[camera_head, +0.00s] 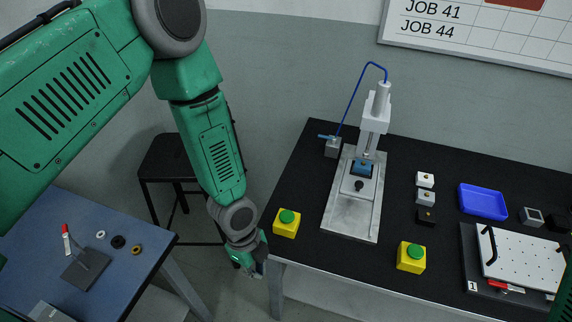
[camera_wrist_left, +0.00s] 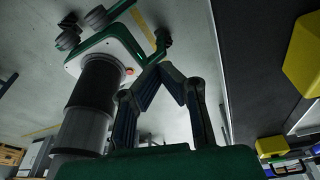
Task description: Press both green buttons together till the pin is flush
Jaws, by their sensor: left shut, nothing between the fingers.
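Two yellow boxes with green buttons stand on the black table. The left green button (camera_head: 287,217) is by the table's left edge, and the right green button (camera_head: 414,252) is near the front edge. The grey press (camera_head: 374,118) stands between and behind them, its head above a blue block (camera_head: 361,169); the pin is too small to make out. My left gripper (camera_head: 257,270) hangs beside the table's front-left corner, below and left of the left button, apart from it. In the left wrist view its fingers (camera_wrist_left: 168,72) are shut and empty. My right gripper is not in view.
The black table (camera_head: 310,165) also holds small blocks (camera_head: 425,180), a blue tray (camera_head: 483,201) and a white perforated plate (camera_head: 520,262). A dark stool (camera_head: 172,160) and a blue table (camera_head: 40,215) with small parts stand at the left.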

